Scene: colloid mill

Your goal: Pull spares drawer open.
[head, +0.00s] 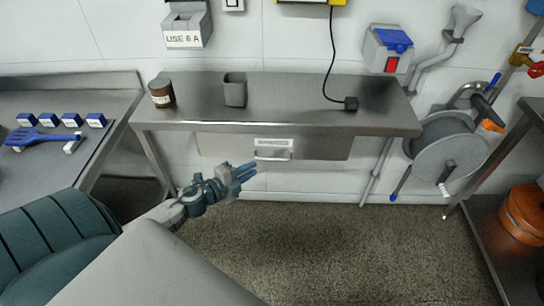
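The spares drawer (320,147) is a shallow steel front under the middle steel table. It looks shut. It has a white label (273,142) and a bar handle (272,155) at its middle. My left gripper (245,174), with blue fingers, is in front of and below the drawer, to the left of the handle and apart from it. Its fingers look spread with nothing between them. My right gripper is not in view.
The middle table (300,118) carries a brown jar (162,92), a grey cup (235,90) and a black plug (351,103) on a cable. The floor (330,245) below the drawer is clear.

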